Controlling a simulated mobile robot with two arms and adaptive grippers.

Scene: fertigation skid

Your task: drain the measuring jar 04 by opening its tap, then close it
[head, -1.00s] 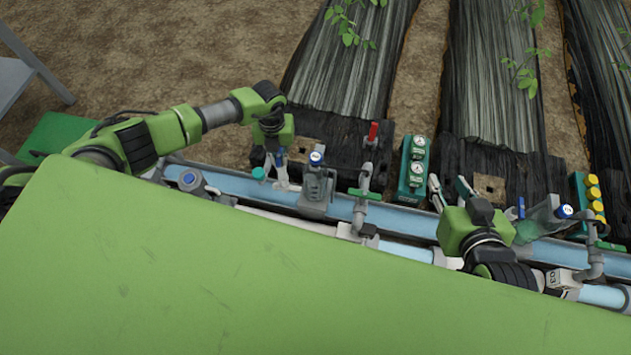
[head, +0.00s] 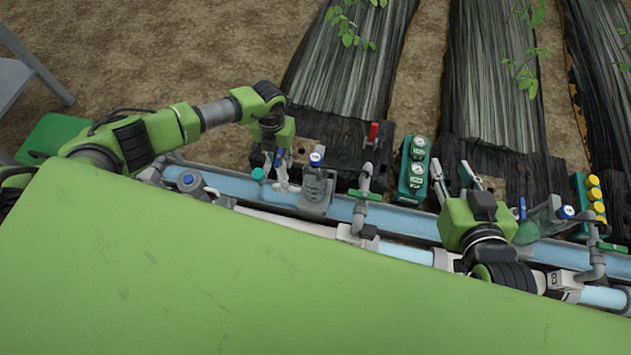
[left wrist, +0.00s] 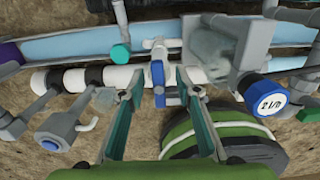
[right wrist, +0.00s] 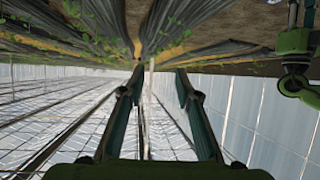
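My left gripper (head: 277,168) is pointed down at this tap. In the left wrist view its fingers (left wrist: 158,88) are open, one on each side of the blue handle, with a gap visible on both sides.
A red-handled valve (head: 373,132) and a green-handled valve (head: 366,194) stand right of the jar. A green gauge block (head: 413,168) is beyond them. Another jar (head: 548,212) is near my right gripper.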

